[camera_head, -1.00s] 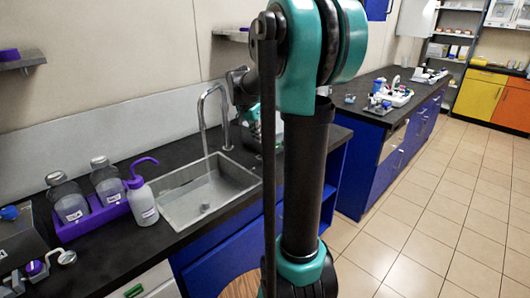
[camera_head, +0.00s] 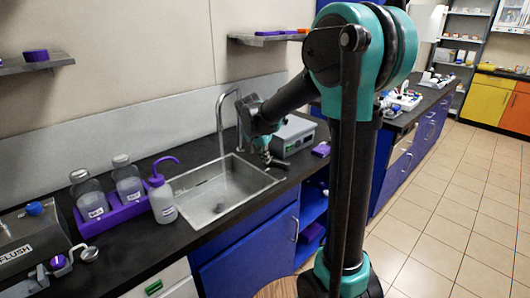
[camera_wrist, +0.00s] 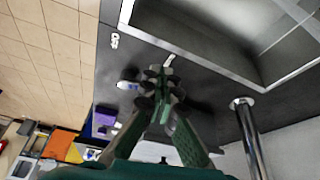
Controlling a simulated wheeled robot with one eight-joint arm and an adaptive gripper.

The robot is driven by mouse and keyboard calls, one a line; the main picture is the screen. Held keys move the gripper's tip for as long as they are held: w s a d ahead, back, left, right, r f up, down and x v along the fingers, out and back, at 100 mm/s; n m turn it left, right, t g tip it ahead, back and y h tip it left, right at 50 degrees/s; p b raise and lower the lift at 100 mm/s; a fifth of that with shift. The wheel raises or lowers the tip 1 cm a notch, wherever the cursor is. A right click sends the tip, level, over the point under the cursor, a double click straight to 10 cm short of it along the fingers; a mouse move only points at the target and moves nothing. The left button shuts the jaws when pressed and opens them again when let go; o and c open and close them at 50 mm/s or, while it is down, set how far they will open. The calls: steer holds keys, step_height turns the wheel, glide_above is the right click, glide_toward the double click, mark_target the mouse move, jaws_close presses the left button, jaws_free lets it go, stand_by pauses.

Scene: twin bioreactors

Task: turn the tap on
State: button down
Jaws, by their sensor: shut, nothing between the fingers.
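The tap is a chrome gooseneck (camera_head: 220,112) at the back of the steel sink (camera_head: 179,184), its spout over the basin. In the wrist view its pipe (camera_wrist: 252,138) rises at the lower right, beside the sink rim (camera_wrist: 195,62). My gripper (camera_head: 270,158) is right of the tap, over the black worktop by the sink's right edge. In the wrist view the gripper (camera_wrist: 162,82) is shut and empty, apart from the pipe. A small pale piece (camera_wrist: 169,59) shows by the fingertips; I cannot tell whether it is a tap handle.
A grey box-shaped device (camera_head: 294,136) stands on the worktop right of my gripper, with a purple item (camera_head: 321,149) beside it. A wash bottle (camera_head: 162,203) and a purple rack (camera_head: 112,216) with bottles stand left of the sink. A shelf (camera_head: 268,39) hangs above.

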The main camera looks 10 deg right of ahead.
mark_target(275, 161)
steer(key=x, duration=0.3)
steer(key=shift+w+d+f, duration=0.1)
steer(key=shift+f, duration=0.15)
steer(key=shift+w+d+f, duration=0.15)
steer(key=shift+w+d, duration=0.65)
steer(key=shift+w, duration=0.05)
steer(key=shift+w+d, duration=0.5)
steer(key=shift+w, duration=0.15)
steer(key=shift+w+d, duration=0.4)
steer(key=shift+w, duration=0.35)
